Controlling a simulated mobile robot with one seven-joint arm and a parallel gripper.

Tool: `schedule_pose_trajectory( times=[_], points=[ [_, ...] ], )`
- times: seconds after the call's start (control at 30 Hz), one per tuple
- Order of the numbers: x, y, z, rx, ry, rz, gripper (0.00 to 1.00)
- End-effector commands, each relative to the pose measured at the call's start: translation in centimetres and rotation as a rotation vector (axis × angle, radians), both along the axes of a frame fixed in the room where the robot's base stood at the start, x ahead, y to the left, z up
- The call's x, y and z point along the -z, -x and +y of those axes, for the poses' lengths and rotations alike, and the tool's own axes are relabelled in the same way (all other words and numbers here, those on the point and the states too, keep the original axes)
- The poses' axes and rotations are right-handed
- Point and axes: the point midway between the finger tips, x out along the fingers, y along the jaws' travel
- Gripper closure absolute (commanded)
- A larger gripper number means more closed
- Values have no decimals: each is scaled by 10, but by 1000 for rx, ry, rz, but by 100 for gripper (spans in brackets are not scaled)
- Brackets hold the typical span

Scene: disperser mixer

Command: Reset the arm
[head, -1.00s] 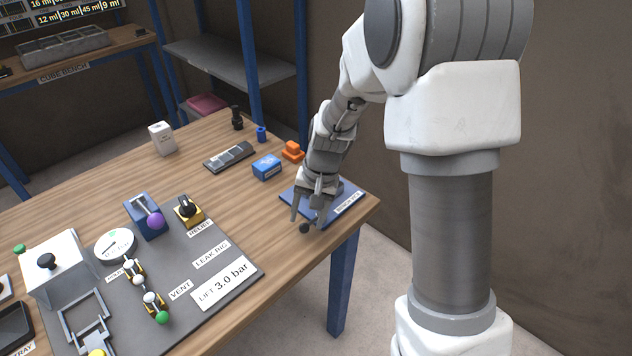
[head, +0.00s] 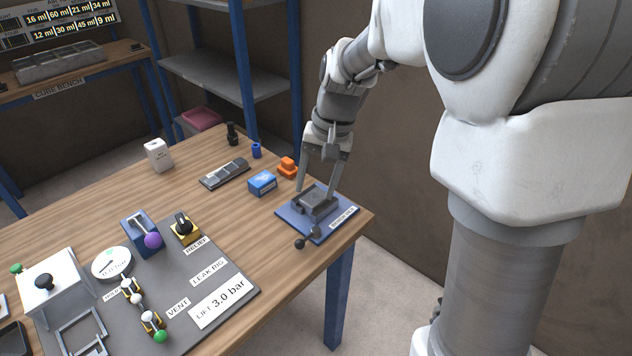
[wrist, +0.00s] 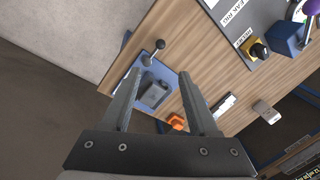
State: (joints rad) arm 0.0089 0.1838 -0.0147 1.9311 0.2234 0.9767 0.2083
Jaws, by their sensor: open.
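My gripper (head: 320,190) is open and empty in the head view, above the back of the blue base plate at the bench's right corner. In the wrist view, my two fingers (wrist: 162,98) are spread wide.
An orange part (head: 287,167) and a blue box (head: 262,183) stand left of the plate. A grey tray (head: 224,174) and a white container (head: 158,155) are farther left. The leak rig panel (head: 245,292) fills the front. A blue-framed shelf (head: 215,78) stands behind.

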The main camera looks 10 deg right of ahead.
Motion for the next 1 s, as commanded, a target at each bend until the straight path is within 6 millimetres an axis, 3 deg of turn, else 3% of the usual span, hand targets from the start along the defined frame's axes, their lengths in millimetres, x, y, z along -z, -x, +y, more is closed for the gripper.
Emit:
schedule_pose_trajectory(
  times=[0.27, 0.43, 0.7, 1.0],
  points=[
    [0, 0, 0, -1, 0, -1, 40],
    [-15, 12, -1, -20, 13, -35, 40],
    [-60, 69, -10, -111, 80, -168, 40],
    [-86, 139, -21, -210, 173, -321, 40]
  ],
)
